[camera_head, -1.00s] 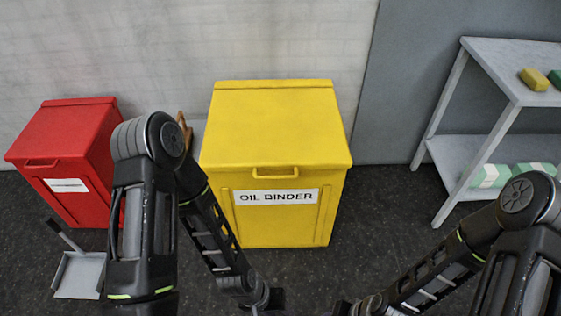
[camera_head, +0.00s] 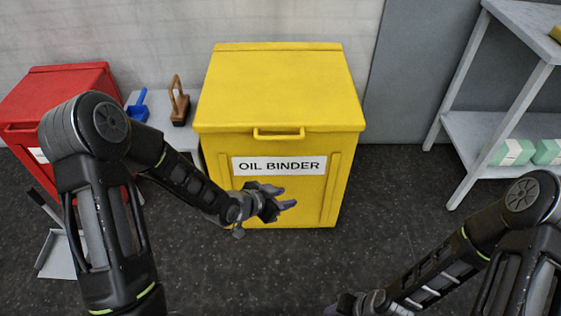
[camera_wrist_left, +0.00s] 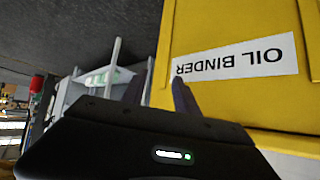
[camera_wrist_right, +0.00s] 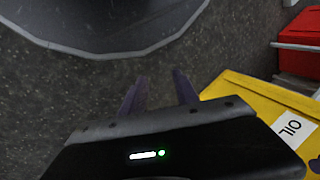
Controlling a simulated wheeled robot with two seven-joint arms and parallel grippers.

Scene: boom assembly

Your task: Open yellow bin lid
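The yellow bin (camera_head: 281,179) stands in the middle of the head view, with a white OIL BINDER label on its front. Its lid (camera_head: 278,87) is closed, and a yellow handle (camera_head: 279,134) sticks out at the lid's front edge. My left gripper (camera_head: 286,198) is in front of the bin, below the handle and label. Its fingers (camera_wrist_left: 160,92) are apart and empty, with the bin front close behind them in the left wrist view. My right gripper (camera_wrist_right: 160,90) is open and empty over the floor; in the head view its tips are mostly cut off at the bottom.
A red bin (camera_head: 62,90) stands at the left, with a dustpan (camera_head: 62,254) on the floor before it. A brush (camera_head: 179,101) and a blue scoop (camera_head: 139,105) lie on a low grey stand. A grey shelf (camera_head: 497,137) stands at the right. The floor before the yellow bin is clear.

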